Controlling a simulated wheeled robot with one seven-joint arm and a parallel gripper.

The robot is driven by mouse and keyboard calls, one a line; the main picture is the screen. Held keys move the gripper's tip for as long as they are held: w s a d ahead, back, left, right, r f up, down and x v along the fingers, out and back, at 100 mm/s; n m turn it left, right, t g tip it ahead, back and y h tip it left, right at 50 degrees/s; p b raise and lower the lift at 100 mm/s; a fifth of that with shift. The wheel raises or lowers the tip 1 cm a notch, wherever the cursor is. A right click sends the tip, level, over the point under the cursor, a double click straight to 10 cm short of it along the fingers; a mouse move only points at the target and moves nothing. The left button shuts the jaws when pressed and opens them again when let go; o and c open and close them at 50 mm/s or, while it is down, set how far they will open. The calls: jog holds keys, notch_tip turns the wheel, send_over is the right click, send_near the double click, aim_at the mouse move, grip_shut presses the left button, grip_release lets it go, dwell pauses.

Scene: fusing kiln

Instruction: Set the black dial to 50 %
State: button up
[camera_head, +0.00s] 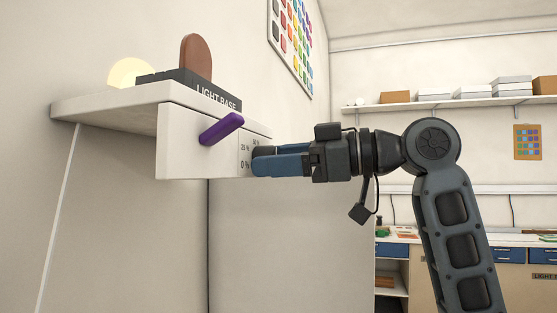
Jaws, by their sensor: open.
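A white box front (185,145) under a wall shelf carries a purple lever (221,128) and a printed scale (245,156) on its right part. The marks 25 % and 0 % are readable; higher marks are partly covered. My gripper (258,158) reaches in from the right, its blue fingers level and open, with the tips at the scale area. The black dial is not clearly seen. A dark patch at the fingertips may be part of it, but I cannot tell. Its setting and any contact with my fingers are hidden.
On the shelf (80,105) stand a dark LIGHT BASE block (215,95), a brown rounded piece (195,58) and a glowing lamp (127,72). A colour chart (291,40) hangs above. Boxes line a far shelf (470,102). Open space lies below the box.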

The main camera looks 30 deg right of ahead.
jog(key=shift+s+d, duration=0.1)
jog(key=b+v, duration=0.2)
jog(key=v, duration=0.5)
jog(key=shift+s+d, duration=0.2)
jog(key=shift+s, duration=0.05)
